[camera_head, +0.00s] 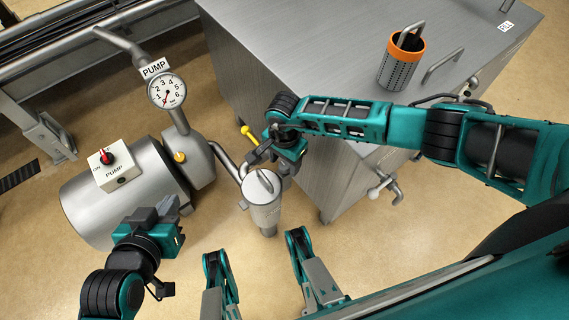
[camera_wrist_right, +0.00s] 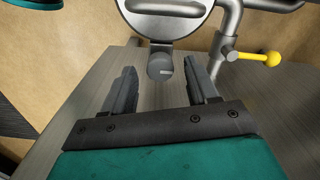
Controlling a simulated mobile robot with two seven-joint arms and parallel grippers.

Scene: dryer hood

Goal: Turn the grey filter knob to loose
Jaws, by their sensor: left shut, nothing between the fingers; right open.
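The grey filter knob (camera_wrist_right: 160,66) shows in the right wrist view as a short round cylinder with a pale mark on its face. It sits below the round metal filter body (camera_wrist_right: 165,18). My right gripper (camera_wrist_right: 162,72) is open, with one finger on each side of the knob and visible gaps to it. In the head view my right gripper (camera_head: 266,158) is at the upper edge of the filter housing (camera_head: 263,215), and I cannot make out the knob there. My left gripper (camera_head: 164,212) is shut and empty, in front of the pump.
The pump (camera_head: 95,205) with its red-switch box (camera_head: 118,170) and gauge (camera_head: 166,90) stands at the left. A yellow-ended lever (camera_wrist_right: 272,59) is close to my right gripper. A steel tank (camera_head: 310,50) carries an orange-rimmed basket (camera_head: 398,68).

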